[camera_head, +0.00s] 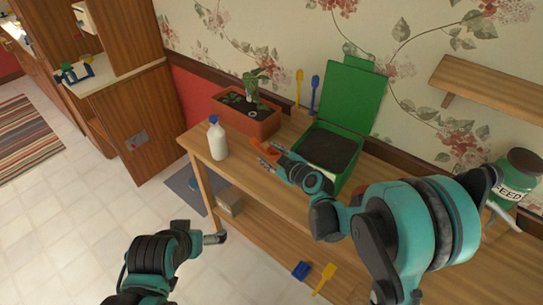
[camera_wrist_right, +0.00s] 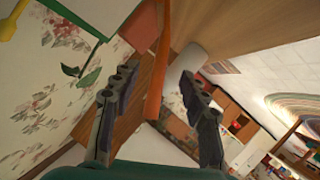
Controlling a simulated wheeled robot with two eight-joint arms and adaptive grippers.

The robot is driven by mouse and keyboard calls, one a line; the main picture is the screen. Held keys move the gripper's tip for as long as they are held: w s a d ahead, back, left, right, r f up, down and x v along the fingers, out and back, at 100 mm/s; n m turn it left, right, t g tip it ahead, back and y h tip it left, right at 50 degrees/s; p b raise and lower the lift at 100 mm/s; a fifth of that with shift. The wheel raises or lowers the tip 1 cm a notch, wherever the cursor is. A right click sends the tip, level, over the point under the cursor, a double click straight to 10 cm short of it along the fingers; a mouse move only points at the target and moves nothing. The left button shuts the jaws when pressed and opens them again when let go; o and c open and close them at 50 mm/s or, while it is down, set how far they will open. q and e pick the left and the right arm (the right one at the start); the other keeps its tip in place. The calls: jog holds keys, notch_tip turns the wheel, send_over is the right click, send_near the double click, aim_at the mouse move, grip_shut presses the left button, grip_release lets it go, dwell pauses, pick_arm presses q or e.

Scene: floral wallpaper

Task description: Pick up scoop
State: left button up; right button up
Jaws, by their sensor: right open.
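An orange scoop (camera_head: 264,147) lies on the upper top of the wooden table, between the white bottle and the green box. My right gripper (camera_head: 269,157) is open right beside it. In the right wrist view the scoop's long orange handle (camera_wrist_right: 158,85) runs through the gap between the open fingers of the right gripper (camera_wrist_right: 157,83); I cannot tell whether either finger touches it. My left gripper (camera_head: 217,237) is low in front of the table, and its fingers are too unclear to judge.
A white bottle (camera_head: 217,140) stands left of the scoop. A planter (camera_head: 262,125) stands behind it. An open green box (camera_head: 347,171) with dark soil is to the right. Yellow (camera_head: 298,88) and blue (camera_head: 315,92) tools stand against the wall. A seed jar (camera_head: 517,178) is far right.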

aim_at(262, 150)
jog(key=b+x, duration=0.2)
jog(key=x, duration=0.3)
jog(key=shift+w+a, duration=0.1)
jog(key=shift+a, duration=0.2)
jog(key=shift+w+a, duration=0.1)
jog(key=shift+w, duration=0.1)
jog(key=shift+r, duration=0.1)
grip_shut()
